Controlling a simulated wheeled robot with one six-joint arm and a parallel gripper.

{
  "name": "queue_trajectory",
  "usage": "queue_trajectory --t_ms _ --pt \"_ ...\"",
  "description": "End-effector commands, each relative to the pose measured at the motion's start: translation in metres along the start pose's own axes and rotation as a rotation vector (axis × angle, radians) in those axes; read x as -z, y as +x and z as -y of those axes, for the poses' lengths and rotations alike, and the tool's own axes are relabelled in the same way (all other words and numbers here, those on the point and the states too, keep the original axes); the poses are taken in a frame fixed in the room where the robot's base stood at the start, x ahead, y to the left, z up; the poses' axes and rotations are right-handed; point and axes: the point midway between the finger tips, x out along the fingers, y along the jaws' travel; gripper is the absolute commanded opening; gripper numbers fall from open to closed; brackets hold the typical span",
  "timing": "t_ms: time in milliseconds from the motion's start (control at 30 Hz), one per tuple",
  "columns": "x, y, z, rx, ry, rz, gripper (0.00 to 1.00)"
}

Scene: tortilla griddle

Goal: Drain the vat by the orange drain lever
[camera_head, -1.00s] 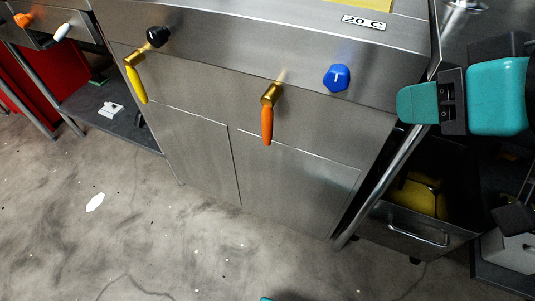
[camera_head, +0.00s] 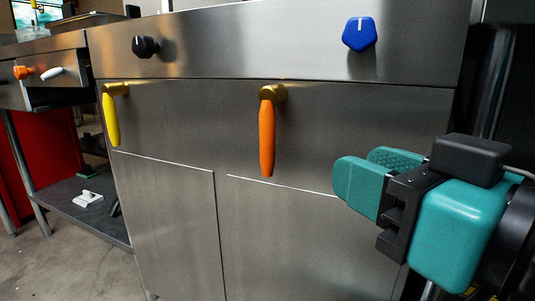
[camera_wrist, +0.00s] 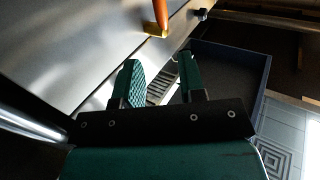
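The orange drain lever (camera_head: 267,137) hangs straight down from a brass valve (camera_head: 273,92) on the front of the steel vat cabinet (camera_head: 190,115). In the wrist view the orange lever (camera_wrist: 161,14) shows at the top, ahead of the fingers and apart from them. My gripper (camera_head: 367,178) is to the right of the lever, its teal fingers pointing left. In the wrist view my gripper (camera_wrist: 161,78) has a clear gap between its two fingers, with nothing held. The vat's inside is not visible.
A yellow lever (camera_head: 111,119) hangs at the left of the cabinet. A black knob (camera_head: 145,46) and a blue knob (camera_head: 359,34) sit above. A dark shelf (camera_head: 82,207) stands at left. A dark open bin (camera_wrist: 232,75) shows in the wrist view.

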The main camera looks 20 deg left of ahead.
Motion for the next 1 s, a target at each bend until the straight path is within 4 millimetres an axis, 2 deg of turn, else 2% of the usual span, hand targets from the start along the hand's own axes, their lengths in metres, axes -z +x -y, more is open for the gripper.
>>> queue_trajectory --t_ms 367,933,1000 --pt "0.009 0.038 -0.001 -0.006 0.001 0.009 0.37" --pt "0.005 0.084 0.001 0.001 -0.004 0.009 0.37" --pt "0.008 0.098 0.0 -0.001 -0.002 0.005 0.37"
